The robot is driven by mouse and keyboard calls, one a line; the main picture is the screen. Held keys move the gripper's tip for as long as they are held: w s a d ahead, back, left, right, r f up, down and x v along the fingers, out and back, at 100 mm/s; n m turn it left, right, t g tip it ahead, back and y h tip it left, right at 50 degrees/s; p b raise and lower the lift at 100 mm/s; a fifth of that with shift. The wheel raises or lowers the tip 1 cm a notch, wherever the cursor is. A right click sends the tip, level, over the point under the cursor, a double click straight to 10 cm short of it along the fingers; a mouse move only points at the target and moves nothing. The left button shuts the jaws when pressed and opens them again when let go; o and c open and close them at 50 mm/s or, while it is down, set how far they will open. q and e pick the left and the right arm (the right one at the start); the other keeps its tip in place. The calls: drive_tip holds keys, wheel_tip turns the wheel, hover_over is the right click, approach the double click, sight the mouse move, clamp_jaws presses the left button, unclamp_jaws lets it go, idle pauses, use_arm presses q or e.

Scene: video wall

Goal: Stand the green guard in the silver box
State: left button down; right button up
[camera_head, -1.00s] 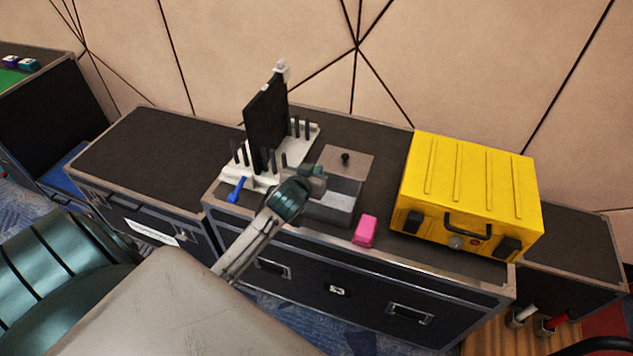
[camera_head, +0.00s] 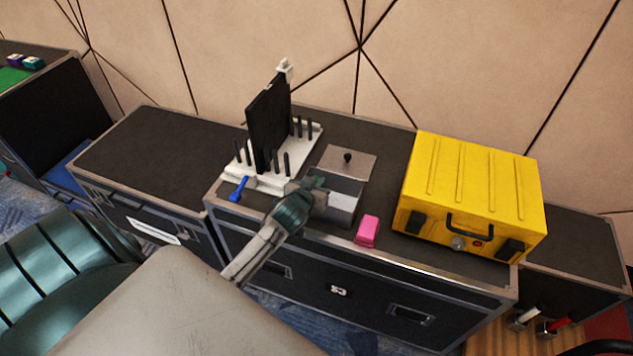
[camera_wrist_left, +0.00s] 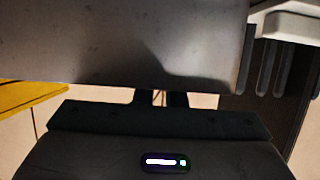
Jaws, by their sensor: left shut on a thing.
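The silver box (camera_head: 343,208) stands on the black case, with a flat grey plate with a black knob (camera_head: 347,160) at its back. My left gripper (camera_head: 316,183) is at the box's left front, pointing toward it. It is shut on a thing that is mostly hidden. A small dark green bit shows at the fingertips and looks like the green guard (camera_head: 318,179). In the left wrist view a grey surface of the box (camera_wrist_left: 110,45) fills the top, beyond the fingers (camera_wrist_left: 161,98). My right gripper is not in view.
A white rack (camera_head: 240,176) with black pegs and an upright black panel (camera_head: 268,122) stands left of the box. A blue tool (camera_head: 239,189) lies at its front. A pink block (camera_head: 367,230) and a yellow case (camera_head: 470,195) are on the right.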

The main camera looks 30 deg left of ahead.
use_arm(q)
drive_tip(key=c, duration=1.5)
unclamp_jaws()
drive_tip(key=shift+r, duration=0.25)
drive_tip(key=shift+r+p, duration=0.4)
drive_tip(key=shift+r, duration=0.05)
drive_tip(key=b+v, duration=0.2)
drive_tip(key=v, duration=1)
drive_tip(key=shift+f, duration=0.1)
